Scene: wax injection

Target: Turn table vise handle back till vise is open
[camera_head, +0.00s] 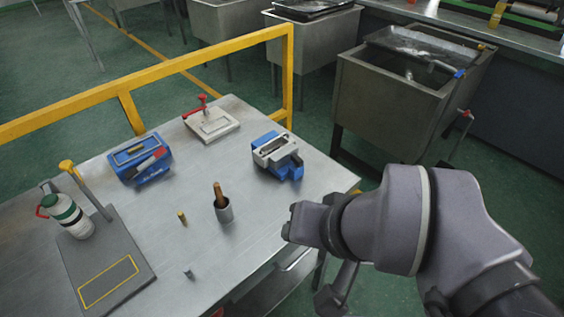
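The table vise (275,151), blue with grey metal jaws, stands on the right part of the metal table. A dark gap shows along its top, but I cannot tell how wide its jaws stand apart. Its handle cannot be made out clearly at this size. My gripper (292,224) is at the end of my grey arm, in front of the vise and lower in the picture, near the table's right edge. It is apart from the vise. Its fingers are dark and small here, and I cannot tell whether they are open.
The metal table (240,255) also bears a blue holder (139,166), a white block with a red clamp (210,125), a cup with a brown handle (222,210), a bottle (68,216) and a grey board (85,255). A yellow rail (190,66) runs behind.

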